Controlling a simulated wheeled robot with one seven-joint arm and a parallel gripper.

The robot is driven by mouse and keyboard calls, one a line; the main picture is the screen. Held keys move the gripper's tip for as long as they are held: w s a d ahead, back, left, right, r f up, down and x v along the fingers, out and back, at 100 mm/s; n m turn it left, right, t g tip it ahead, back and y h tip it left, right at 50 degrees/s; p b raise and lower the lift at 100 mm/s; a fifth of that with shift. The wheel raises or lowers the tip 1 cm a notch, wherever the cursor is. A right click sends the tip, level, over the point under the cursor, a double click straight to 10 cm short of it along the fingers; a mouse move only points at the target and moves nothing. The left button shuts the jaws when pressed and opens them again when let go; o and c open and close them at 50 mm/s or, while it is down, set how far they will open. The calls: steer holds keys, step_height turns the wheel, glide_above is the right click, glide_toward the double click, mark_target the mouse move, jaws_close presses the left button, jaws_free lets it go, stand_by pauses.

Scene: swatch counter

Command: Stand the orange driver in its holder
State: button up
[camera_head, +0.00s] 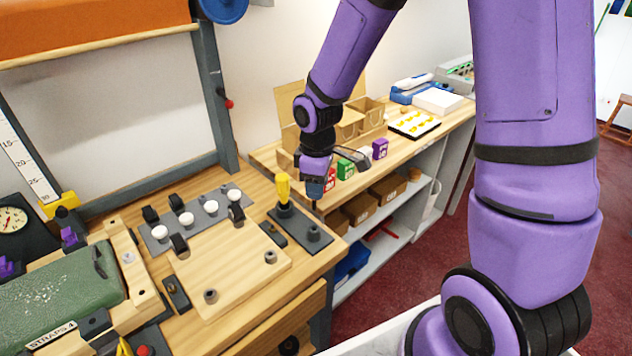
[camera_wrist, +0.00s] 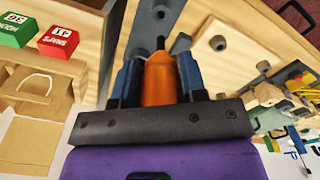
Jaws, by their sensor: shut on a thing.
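The orange driver (camera_wrist: 160,80) is gripped between the blue fingers of my gripper (camera_wrist: 160,78) in the wrist view, its dark shaft pointing away from the camera. In the head view my gripper (camera_head: 316,188) hangs above the right end of the wooden bench, and I cannot make out the orange driver there. A dark holder plate (camera_head: 300,236) lies on the bench below, with a round socket (camera_head: 313,232) that looks empty. A yellow driver (camera_head: 283,190) stands upright at the plate's far left end. The holder plate also shows in the wrist view (camera_wrist: 143,28), beyond the driver tip.
A wooden board (camera_head: 230,265) with grey posts lies left of the holder. Several white-topped knobs (camera_head: 187,219) stand behind it. Green (camera_head: 346,169) and purple (camera_head: 380,148) boxes sit on the counter beyond my gripper. A green padded press (camera_head: 60,290) is at left.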

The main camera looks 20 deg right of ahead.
steer(key=shift+f, duration=2.95)
steer(key=shift+f, duration=2)
steer(key=o, duration=1.4)
steer(key=shift+r, duration=3)
